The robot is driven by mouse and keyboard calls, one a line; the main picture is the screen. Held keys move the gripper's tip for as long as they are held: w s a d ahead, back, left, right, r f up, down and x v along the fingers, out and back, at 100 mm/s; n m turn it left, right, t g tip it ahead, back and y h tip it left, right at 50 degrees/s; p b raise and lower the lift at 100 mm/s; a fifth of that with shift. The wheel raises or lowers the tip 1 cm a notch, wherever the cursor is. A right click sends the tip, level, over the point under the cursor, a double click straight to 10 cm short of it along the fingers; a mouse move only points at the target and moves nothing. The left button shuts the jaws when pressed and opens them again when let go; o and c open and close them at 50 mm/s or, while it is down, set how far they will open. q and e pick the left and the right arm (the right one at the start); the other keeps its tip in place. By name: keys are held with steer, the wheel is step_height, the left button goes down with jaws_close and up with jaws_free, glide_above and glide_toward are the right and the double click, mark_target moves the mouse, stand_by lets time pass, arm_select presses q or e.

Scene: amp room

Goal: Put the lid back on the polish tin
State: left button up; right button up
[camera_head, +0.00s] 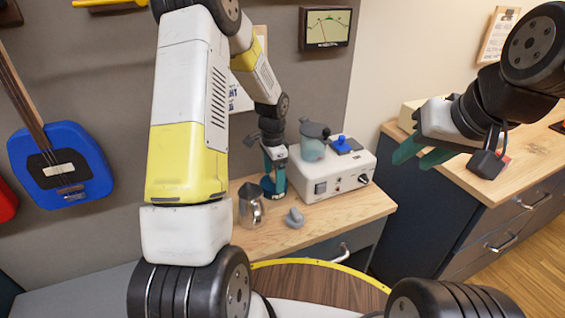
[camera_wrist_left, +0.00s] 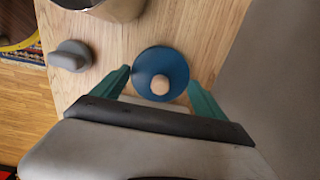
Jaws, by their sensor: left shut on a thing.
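A round blue lid (camera_wrist_left: 178,66) with a pale wooden knob (camera_wrist_left: 160,85) lies between the fingers of my left gripper (camera_wrist_left: 160,84) in the left wrist view. My left gripper is shut on it. In the head view my left gripper (camera_head: 273,182) is low over the bench at the back, with dark blue (camera_head: 267,184) showing at its fingers. I cannot tell whether the tin is beneath the lid or whether the lid touches anything below. My right gripper (camera_head: 412,160) is at the right, its teal fingers apart and empty, in the air near the drawer cabinet.
A metal jug (camera_head: 252,208) and a grey knobbed piece (camera_head: 294,217) stand on the wooden bench (camera_head: 345,205) close to my left gripper. A white device (camera_head: 335,177) carries a jar (camera_head: 312,148) and a blue item (camera_head: 345,145). The bench's front right is clear.

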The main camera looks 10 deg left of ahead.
arm_select(q)
steer(key=shift+f, duration=0.1)
stand_by(0.7)
steer(key=o, duration=1.2)
steer(key=shift+o, duration=0.2)
steer(key=shift+r, duration=3.5)
jaws_close()
steer(key=shift+f, duration=0.2)
